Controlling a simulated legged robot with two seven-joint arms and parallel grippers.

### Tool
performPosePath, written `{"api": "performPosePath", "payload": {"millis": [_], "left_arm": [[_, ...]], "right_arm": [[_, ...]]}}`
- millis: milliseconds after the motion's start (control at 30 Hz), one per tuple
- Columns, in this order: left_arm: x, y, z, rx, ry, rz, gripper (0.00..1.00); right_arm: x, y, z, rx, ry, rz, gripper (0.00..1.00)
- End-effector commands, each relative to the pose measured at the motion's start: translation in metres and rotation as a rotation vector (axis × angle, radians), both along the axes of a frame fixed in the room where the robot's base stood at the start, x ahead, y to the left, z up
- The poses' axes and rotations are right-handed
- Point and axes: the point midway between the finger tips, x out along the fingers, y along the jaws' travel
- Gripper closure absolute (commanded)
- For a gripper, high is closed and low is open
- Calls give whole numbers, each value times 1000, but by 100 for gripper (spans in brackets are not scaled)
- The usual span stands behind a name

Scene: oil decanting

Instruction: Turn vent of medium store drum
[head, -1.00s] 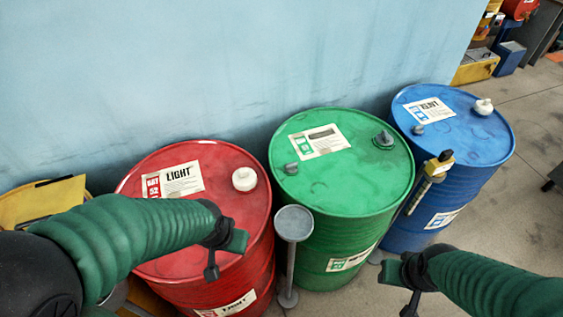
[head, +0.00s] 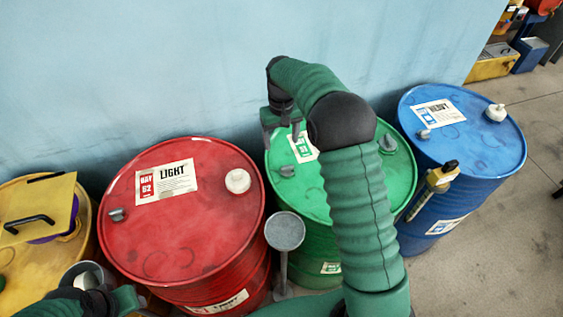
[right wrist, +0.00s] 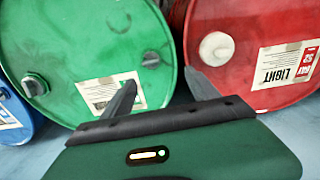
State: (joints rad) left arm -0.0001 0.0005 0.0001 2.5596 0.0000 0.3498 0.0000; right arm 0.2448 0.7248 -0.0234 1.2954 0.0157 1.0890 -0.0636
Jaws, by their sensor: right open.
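The green drum (head: 400,178) stands between the red and blue drums, with a white label on its top. Its small grey vent knob (head: 287,170) is near the left rim, and it also shows in the right wrist view (right wrist: 151,60). A larger grey cap (head: 388,144) is near the right rim. My right gripper (head: 281,130) is above the drum's far left part, beyond the vent, fingers pointing down. In the right wrist view its fingers (right wrist: 160,82) are apart and empty, with the vent beyond them. My left gripper (head: 122,300) is partly cut off at the lower left.
The red drum (head: 180,225) with a white cap is left. The blue drum (head: 465,150) is right, with a yellow-and-black tool (head: 440,177) at its near side. A grey round-topped stand (head: 285,232) is in front. The wall is close behind the drums.

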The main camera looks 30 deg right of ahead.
Motion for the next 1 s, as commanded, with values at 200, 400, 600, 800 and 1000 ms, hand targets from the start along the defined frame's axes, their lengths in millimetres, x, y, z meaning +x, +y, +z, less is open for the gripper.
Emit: {"api": "performPosePath", "payload": {"millis": [200, 400, 600, 800, 1000], "left_arm": [[0, 0, 4, 0, 0, 0, 64], [0, 0, 10, 0, 0, 0, 64], [0, 0, 21, 0, 0, 0, 64], [0, 0, 31, 0, 0, 0, 64], [0, 0, 36, 0, 0, 0, 64]], "right_arm": [[15, -33, -2, 12, 32, -31, 31], [16, -33, -34, 13, 37, -31, 31], [15, -32, -87, 13, 37, -31, 31], [15, -32, -136, 12, 34, -30, 31], [15, -32, -164, 11, 31, -30, 31]]}}
